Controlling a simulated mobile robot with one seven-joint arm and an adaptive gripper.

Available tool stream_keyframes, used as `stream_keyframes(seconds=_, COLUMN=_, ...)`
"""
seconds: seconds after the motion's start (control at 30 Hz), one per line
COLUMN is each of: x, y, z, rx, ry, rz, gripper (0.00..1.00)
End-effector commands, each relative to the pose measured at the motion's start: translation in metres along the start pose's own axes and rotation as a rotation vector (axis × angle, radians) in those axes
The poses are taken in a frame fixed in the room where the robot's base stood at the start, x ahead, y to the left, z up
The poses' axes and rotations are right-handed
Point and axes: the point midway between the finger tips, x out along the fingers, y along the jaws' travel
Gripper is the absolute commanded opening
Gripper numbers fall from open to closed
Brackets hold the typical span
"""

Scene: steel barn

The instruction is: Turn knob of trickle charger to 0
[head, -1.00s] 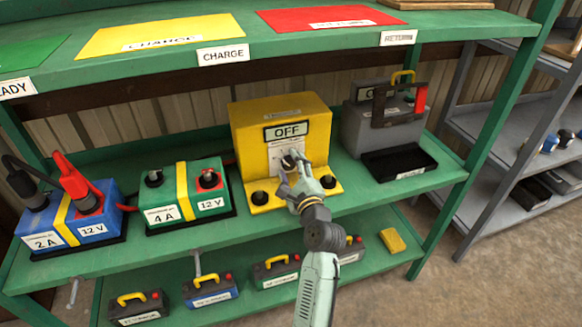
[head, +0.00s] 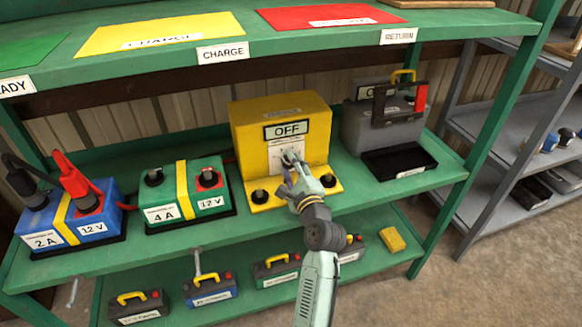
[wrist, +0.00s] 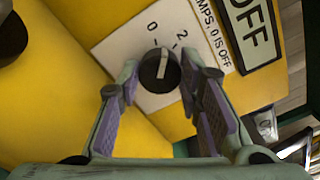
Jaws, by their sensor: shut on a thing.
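The trickle charger (head: 316,112) is a yellow box on the middle green shelf with an OFF panel (head: 287,131) on its front. Its dark round knob (wrist: 160,72) sits on a white dial plate (wrist: 140,48) marked 0 and 2. The knob's pale pointer line aims between the 0 and 2 marks. My gripper (wrist: 161,76) has its fingers on both sides of the knob and is shut on it. In the head view my gripper (head: 290,168) reaches the charger's front and mostly hides the knob.
A grey box (head: 372,130) and an empty black tray (head: 400,162) are to the right. Batteries line the lower shelf (head: 330,292); the upper shelf (head: 150,62) overhangs.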

Motion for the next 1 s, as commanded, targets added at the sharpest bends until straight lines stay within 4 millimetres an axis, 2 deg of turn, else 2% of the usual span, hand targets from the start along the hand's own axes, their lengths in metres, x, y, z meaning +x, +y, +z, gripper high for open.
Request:
stream_keyframes(seconds=0.3, x=-0.0002, y=0.0017, z=-0.0014, rx=-0.333, ry=0.000, rz=-0.001, gripper=0.05)
stream_keyframes(seconds=0.67, x=-0.0002, y=0.0006, z=-0.0004, rx=-0.382, ry=0.001, rz=0.001, gripper=0.05)
stream_keyframes(seconds=0.7, x=-0.0002, y=0.0006, z=-0.0004, rx=-0.382, ry=0.001, rz=0.001, gripper=0.34)
stream_keyframes(seconds=1.0, x=-0.0001, y=0.0003, z=-0.0003, rx=-0.380, ry=0.000, rz=0.000, gripper=0.53)
